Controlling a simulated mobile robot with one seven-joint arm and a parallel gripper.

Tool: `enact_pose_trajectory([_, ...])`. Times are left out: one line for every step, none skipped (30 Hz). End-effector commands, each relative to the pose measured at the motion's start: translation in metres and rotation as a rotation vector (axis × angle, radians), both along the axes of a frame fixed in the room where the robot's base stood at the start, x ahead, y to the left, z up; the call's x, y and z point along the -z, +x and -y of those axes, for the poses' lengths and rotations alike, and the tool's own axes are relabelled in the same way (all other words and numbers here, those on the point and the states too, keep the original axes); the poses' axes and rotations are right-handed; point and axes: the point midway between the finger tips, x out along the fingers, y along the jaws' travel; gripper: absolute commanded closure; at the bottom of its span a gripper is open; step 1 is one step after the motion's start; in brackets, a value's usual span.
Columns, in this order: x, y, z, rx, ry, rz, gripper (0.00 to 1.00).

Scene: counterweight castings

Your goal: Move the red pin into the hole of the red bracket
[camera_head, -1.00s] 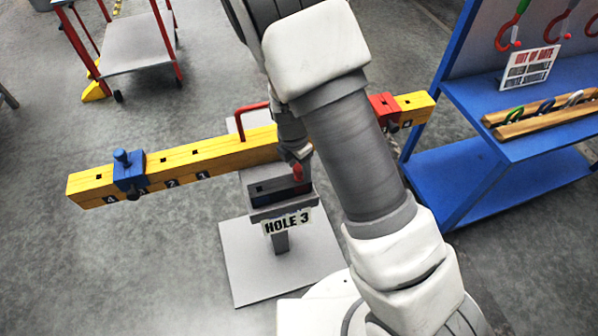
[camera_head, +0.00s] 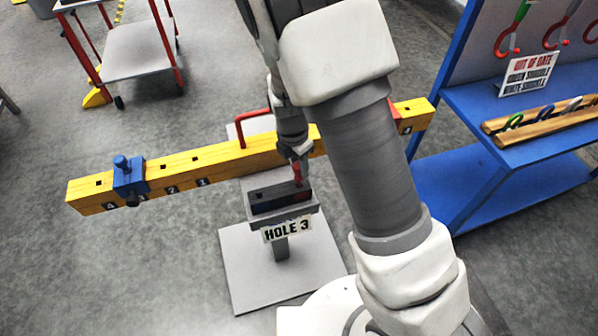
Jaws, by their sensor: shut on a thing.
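The red pin (camera_head: 297,172) is upright above the right part of a small dark holder (camera_head: 262,207) on the stand. My gripper (camera_head: 296,158) is shut on the pin's upper end. I cannot tell whether the pin's lower tip is clear of the holder. The red bracket (camera_head: 396,113) sits near the right end of the yellow beam (camera_head: 215,156). My arm hides most of it, and its hole is not visible.
A blue bracket with a blue pin (camera_head: 124,173) is near the beam's left end. A red handle (camera_head: 240,126) rises behind the beam. A blue shelf unit (camera_head: 470,185) stands at the right.

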Motion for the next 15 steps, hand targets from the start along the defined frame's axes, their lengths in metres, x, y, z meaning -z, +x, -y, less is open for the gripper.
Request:
enact_pose_trajectory([-0.011,0.001,-0.001,0.000,0.004,0.005,1.00])
enact_pose_trajectory([-0.016,0.001,0.000,0.000,0.003,0.005,1.00])
enact_pose_trajectory([-0.024,0.001,-0.001,0.000,0.004,0.005,1.00])
enact_pose_trajectory([-0.029,0.001,-0.001,0.000,0.003,0.005,1.00])
enact_pose_trajectory([-0.034,0.001,0.000,0.001,0.003,0.005,1.00])
enact_pose_trajectory([-0.039,0.001,0.000,0.000,0.002,0.005,1.00])
enact_pose_trajectory([-0.044,0.001,0.000,0.000,0.002,0.005,1.00])
enact_pose_trajectory([-0.047,0.001,0.000,0.001,0.002,0.005,1.00])
enact_pose_trajectory([-0.052,0.001,0.000,0.002,0.003,0.003,1.00])
enact_pose_trajectory([-0.055,0.001,0.000,0.002,0.003,0.003,1.00])
enact_pose_trajectory([-0.058,0.001,0.000,0.001,0.002,0.002,1.00])
enact_pose_trajectory([-0.060,0.000,0.000,0.002,0.002,0.000,1.00])
enact_pose_trajectory([-0.062,0.000,0.001,0.003,0.002,0.000,1.00])
enact_pose_trajectory([-0.064,0.000,0.001,0.002,0.003,-0.001,1.00])
enact_pose_trajectory([-0.066,0.000,0.001,0.003,0.003,-0.002,1.00])
